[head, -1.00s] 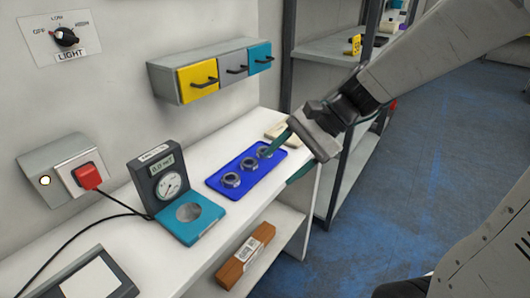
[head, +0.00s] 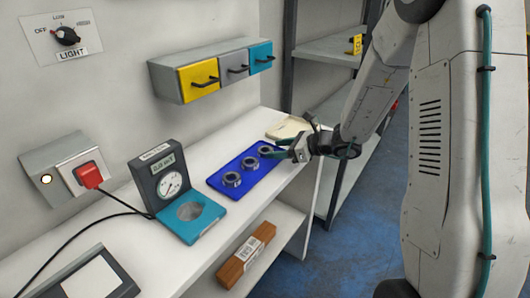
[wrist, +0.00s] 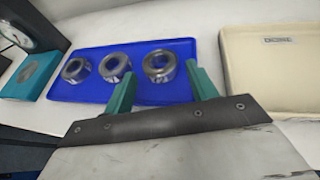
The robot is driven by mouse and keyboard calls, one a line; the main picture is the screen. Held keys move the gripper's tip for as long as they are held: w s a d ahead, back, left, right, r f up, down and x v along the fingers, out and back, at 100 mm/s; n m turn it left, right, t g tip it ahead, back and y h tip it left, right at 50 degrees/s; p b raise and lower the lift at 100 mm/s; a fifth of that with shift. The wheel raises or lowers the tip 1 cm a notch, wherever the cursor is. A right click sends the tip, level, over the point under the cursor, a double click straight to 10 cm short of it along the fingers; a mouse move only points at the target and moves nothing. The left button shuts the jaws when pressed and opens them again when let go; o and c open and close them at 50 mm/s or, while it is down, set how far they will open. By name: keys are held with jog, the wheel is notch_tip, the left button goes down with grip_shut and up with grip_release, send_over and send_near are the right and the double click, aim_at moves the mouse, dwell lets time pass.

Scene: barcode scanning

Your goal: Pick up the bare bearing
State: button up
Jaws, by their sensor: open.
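Three metal ring bearings stand in a row on a blue tray (head: 222,187): the near bearing (head: 232,179), the middle bearing (head: 250,164) and the far bearing (head: 265,150). In the wrist view they are the left bearing (wrist: 75,70), middle bearing (wrist: 115,67) and right bearing (wrist: 159,65). I cannot tell which one is bare. My gripper (head: 272,149) is open and empty at the far end of the tray. In the wrist view its green fingers (wrist: 163,84) are spread, with the right bearing lying beyond the gap between them.
A cream box (wrist: 275,75) lies just right of the tray in the wrist view. A gauge with a teal base (head: 190,218) stands left of the tray. A brown box (head: 245,255) sits on the lower shelf. Drawers (head: 212,72) hang on the wall above.

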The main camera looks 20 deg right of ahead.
aim_at(267, 150)
jog(key=shift+x, duration=1.55)
jog(key=c, duration=0.8)
